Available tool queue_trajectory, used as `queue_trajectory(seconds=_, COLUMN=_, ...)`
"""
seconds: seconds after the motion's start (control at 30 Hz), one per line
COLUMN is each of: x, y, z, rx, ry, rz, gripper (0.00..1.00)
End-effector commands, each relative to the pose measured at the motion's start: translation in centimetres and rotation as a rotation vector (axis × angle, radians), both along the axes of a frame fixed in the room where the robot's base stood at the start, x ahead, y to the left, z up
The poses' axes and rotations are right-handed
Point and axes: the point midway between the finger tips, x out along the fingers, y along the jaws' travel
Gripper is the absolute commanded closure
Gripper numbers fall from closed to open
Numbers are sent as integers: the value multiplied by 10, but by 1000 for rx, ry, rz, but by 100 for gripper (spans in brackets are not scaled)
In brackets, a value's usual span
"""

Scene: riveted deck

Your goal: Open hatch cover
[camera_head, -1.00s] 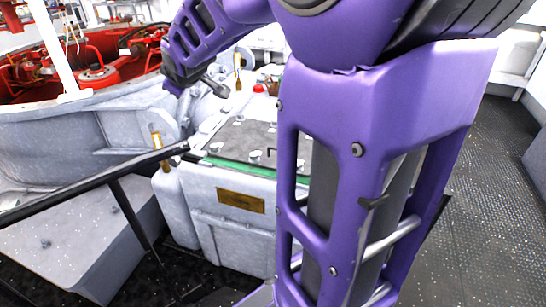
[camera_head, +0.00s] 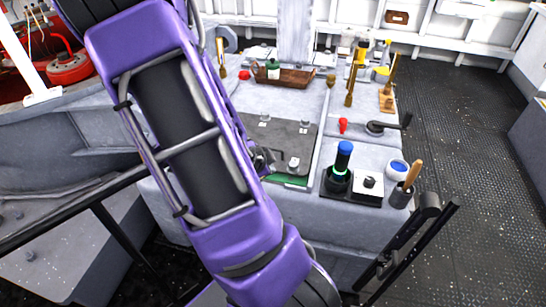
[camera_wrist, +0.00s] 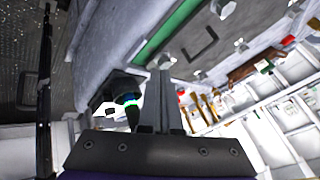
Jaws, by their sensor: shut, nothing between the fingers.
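The hatch cover (camera_head: 278,134) is a dark grey flat panel with bolts, set in the top of a pale grey bench. It lies flat, with a green strip along its near edge, and my arm hides its left part. In the wrist view the cover (camera_wrist: 182,66) shows tilted, with a dark loop handle (camera_wrist: 203,42) on it. My gripper (camera_wrist: 158,98) is shut and empty, apart from the handle in that view. In the head view my purple arm hides most of the gripper.
Right of the cover stand a blue-topped cylinder (camera_head: 341,164), a white box (camera_head: 367,183), a cup with a wooden handle (camera_head: 402,194) and a crank lever (camera_head: 388,126). A brown tray (camera_head: 285,77) and bottles stand behind. A dark rail crosses at left.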

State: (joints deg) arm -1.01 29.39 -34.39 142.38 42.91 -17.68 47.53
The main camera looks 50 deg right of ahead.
Motion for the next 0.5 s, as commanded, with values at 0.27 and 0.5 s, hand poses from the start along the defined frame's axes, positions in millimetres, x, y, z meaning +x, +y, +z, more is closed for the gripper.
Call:
queue_trajectory(seconds=0.27, x=-45, y=-9, z=-24, rx=20, ry=-28, rz=-231, gripper=100)
queue_trajectory(seconds=0.5, x=-45, y=-31, z=-55, rx=21, ry=-26, rz=-230, gripper=100)
